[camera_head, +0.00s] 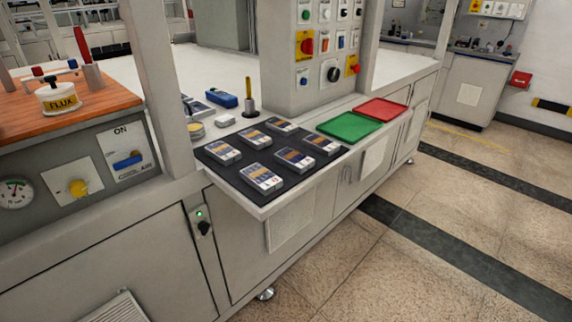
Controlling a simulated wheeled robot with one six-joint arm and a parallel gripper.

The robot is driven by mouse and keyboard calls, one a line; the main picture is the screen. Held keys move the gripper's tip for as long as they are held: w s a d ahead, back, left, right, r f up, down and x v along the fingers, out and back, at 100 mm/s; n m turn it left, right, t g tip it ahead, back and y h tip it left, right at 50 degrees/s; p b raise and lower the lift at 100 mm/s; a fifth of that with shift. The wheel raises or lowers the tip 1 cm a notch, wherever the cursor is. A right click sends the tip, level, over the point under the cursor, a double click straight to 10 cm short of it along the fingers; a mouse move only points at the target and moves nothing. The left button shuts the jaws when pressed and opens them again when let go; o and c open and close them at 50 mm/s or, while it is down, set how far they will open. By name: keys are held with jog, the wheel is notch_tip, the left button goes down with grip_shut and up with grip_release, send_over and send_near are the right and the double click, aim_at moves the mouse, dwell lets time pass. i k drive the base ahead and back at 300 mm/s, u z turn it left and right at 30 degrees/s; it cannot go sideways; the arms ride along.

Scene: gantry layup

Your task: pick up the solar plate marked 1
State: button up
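Several small plates with dark blue and white tops lie in two rows on a black mat (226,171) on the bench shelf. The front row has a left plate (261,177), a middle plate (294,158) and a right plate (321,144). The back row has a left plate (222,151), a middle plate (254,137) and a right plate (282,125). Their markings are too small to read, so I cannot tell which is marked 1. My gripper is not in view.
A green tray (349,127) and a red tray (381,109) lie right of the mat. A control post (320,95) rises behind them. A flux pot (57,98) stands on a wooden board at left. A blue item (222,98) lies behind the mat. The floor at right is clear.

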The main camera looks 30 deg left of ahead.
aim_at(261, 178)
jog(key=u, duration=0.25)
jog(key=i, duration=0.75)
jog(key=u, duration=0.85)
jog(key=i, duration=0.5)
jog(key=u, duration=0.35)
